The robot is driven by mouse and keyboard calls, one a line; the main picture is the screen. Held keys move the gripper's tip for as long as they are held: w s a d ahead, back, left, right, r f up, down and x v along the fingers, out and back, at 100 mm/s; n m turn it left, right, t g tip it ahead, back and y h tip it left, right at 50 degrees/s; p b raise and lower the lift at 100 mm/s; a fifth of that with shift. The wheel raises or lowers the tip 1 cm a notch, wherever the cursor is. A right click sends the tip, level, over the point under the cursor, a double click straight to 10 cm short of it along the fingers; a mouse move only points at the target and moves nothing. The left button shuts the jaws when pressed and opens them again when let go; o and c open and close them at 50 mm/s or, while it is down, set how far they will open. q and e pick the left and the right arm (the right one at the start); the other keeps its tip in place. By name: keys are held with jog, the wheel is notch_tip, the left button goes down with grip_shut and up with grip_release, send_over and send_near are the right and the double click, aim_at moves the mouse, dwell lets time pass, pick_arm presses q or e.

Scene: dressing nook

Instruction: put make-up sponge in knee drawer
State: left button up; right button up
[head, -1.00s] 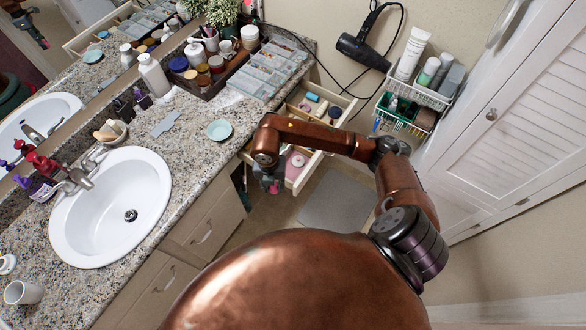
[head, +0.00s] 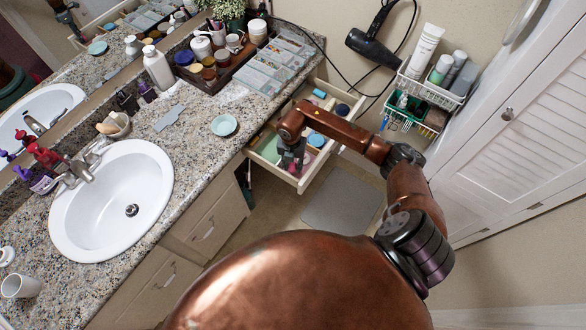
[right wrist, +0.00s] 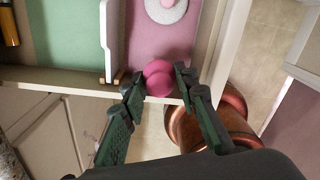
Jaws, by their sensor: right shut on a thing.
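The make-up sponge (right wrist: 158,78) is a small, round, bright pink piece, held between the fingertips of my right gripper (right wrist: 158,87) in the right wrist view. In the head view my right gripper (head: 291,165) hangs over the front part of the open knee drawer (head: 301,186), and the sponge is hard to make out there. The drawer is divided, with a green-lined section and a pink-lined section. In the wrist view the sponge overlaps the pink section near the front wall; its height above it I cannot tell. My left gripper is not in view.
A white divider (right wrist: 112,40) separates the two drawer sections. A round grey-white item (right wrist: 166,9) lies in the pink section. A dark blue jar (head: 343,109) is farther back in the drawer. The granite counter (head: 190,150) borders the drawer on the left.

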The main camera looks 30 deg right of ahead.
aim_at(293, 169)
jog(key=shift+w+d+f+b, duration=0.15)
jog(key=shift+d+f+b, duration=0.05)
jog(key=shift+f, duration=0.8)
jog(key=shift+w+d+f+b, duration=0.1)
jog(key=shift+d+f+b, duration=0.1)
jog(key=shift+f, duration=0.8)
jog(key=shift+f, duration=0.2)
jog(key=o, duration=0.7)
jog(key=shift+o, duration=0.2)
notch_tip(293, 169, up, 12)
jog(key=shift+a+r+p, duration=0.1)
jog(key=shift+r+p, duration=0.1)
jog(key=shift+p, duration=0.7)
